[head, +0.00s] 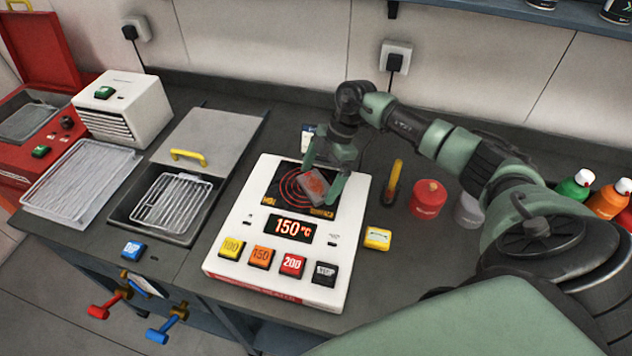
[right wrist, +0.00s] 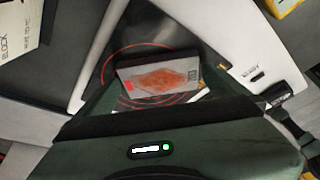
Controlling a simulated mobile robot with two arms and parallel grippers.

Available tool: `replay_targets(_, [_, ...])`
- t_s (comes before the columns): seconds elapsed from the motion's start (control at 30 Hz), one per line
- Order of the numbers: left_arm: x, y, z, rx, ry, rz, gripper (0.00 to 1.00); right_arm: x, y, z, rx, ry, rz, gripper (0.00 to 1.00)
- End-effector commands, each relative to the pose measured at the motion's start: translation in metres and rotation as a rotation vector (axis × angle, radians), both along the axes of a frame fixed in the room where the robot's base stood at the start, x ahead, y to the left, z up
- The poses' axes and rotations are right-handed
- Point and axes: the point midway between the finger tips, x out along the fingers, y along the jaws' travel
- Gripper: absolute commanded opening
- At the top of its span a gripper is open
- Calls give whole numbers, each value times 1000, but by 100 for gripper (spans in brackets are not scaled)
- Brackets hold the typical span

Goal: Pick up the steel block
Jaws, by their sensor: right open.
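The steel block (head: 316,188) is a grey slab with a reddish-orange patch on its face. It is over the ringed heating zone of the white hot plate (head: 220,262), whose display reads 150 °C. My right gripper (head: 323,178) is open, with its fingers around the block's place, one to each side. In the right wrist view the block (right wrist: 160,78) lies between the green fingers, in front of the red rings. I cannot tell whether either finger touches it. My left gripper is not in view.
A lidded sink-like bath with a wire rack (head: 174,203) and a wire tray (head: 80,180) stand left of the hot plate. A yellow block (head: 377,238), a red canister (head: 428,199) and several bottles are to the right. A white vented box (head: 125,108) is behind left.

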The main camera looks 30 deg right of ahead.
Motion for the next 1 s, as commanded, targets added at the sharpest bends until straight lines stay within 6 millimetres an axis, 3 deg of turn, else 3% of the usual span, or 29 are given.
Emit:
replay_targets(0.23, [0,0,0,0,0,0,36,0,1,-3,0,0,0,100])
replay_targets(0.53, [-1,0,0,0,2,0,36,0,1,-2,0,0,0,18])
replay_targets(1.0, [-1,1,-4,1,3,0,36,2,1,12,2,-7,-1,18])
